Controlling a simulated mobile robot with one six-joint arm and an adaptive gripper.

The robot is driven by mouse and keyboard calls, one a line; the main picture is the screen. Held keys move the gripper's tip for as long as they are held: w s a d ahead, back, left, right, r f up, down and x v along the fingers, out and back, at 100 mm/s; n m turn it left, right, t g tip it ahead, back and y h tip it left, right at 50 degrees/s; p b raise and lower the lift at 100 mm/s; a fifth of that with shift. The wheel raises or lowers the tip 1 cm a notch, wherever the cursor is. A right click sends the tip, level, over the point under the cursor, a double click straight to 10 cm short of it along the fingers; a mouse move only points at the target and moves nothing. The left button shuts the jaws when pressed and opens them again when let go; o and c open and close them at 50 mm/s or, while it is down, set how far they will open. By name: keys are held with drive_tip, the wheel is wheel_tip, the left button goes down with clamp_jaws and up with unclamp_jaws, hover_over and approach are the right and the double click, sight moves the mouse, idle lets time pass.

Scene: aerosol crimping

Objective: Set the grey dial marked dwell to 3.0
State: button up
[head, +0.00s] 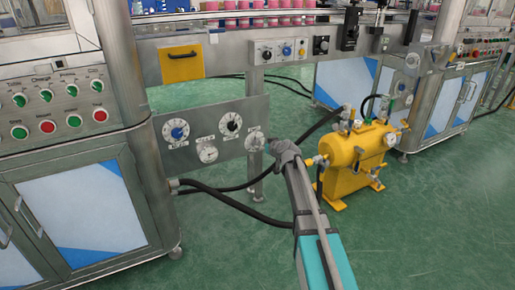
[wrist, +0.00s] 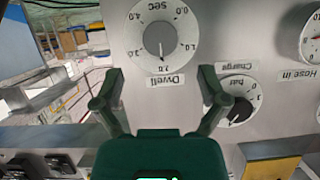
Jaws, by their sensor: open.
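The grey dwell dial (wrist: 158,38) is large at the top of the wrist view, which shows the panel upside down. Its scale reads in sec, and its dark pointer is at about 2.0. In the head view the dwell dial (head: 254,141) is at the right end of the lower panel, partly hidden by my gripper (head: 277,146). In the wrist view my gripper (wrist: 158,78) is open and empty. Its fingertips are apart, to either side of the Dwell label and just below the dial in the picture. I cannot tell how far they are from the panel.
The charge dial (wrist: 238,101) with a black knob is close to the right finger. The hose in dial (wrist: 313,40) is farther right. The head view also shows a blue-knobbed dial (head: 175,131) on the panel (head: 185,112). A yellow tank (head: 357,155) with hoses stands right of my arm.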

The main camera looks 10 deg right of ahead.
sight(257, 144)
drive_tip(key=b+x, duration=0.2)
drive_tip(key=x, duration=0.5)
drive_tip(key=shift+w, duration=0.1)
drive_tip(key=c, duration=1.2)
